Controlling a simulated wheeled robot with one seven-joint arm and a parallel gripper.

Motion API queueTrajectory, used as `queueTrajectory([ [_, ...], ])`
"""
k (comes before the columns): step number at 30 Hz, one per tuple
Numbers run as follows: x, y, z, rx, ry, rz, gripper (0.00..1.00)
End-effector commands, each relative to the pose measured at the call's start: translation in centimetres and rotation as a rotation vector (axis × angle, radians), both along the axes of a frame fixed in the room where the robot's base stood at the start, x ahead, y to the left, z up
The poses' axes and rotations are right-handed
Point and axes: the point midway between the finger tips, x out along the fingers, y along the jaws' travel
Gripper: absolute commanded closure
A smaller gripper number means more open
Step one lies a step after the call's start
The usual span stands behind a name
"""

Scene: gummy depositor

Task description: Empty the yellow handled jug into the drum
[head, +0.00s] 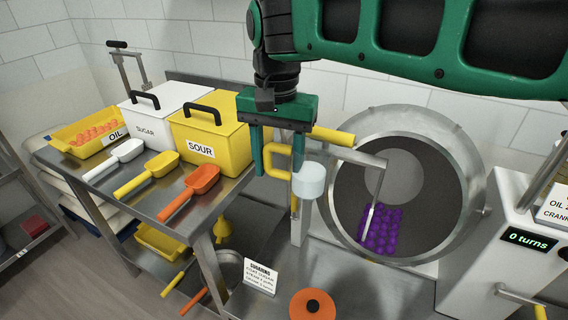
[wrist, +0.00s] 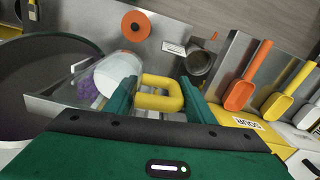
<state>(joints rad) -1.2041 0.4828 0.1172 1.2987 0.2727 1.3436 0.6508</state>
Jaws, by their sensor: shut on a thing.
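The jug has a pale whitish body (head: 309,181) and a yellow handle (head: 270,150). My gripper (head: 277,176) is shut on that handle, with a finger on either side. In the wrist view the handle (wrist: 158,102) sits between the fingers and the pale body (wrist: 120,66) is beyond it. The jug looks roughly upright in the air, just left of the drum's mouth. Its contents cannot be made out. The drum (head: 458,142) is a round steel vessel with a wide rim and dark inside. Purple gummies (head: 381,232) lie low in its opening.
A slanted metal bar (head: 360,158) crosses the drum's mouth, with a yellow bar (head: 333,135) near its upper left. A side table holds a white sugar bin (head: 146,120), a yellow sour bin (head: 205,140) and scoops. An orange lid (head: 312,305) lies at the front.

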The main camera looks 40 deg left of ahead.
Motion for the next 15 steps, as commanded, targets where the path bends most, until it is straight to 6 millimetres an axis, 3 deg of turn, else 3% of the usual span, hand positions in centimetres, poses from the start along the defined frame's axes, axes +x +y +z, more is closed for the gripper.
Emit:
queueTrajectory([
  [15,0.7,-1.3,1.6,0.136,0.051,-0.003,0.91],
])
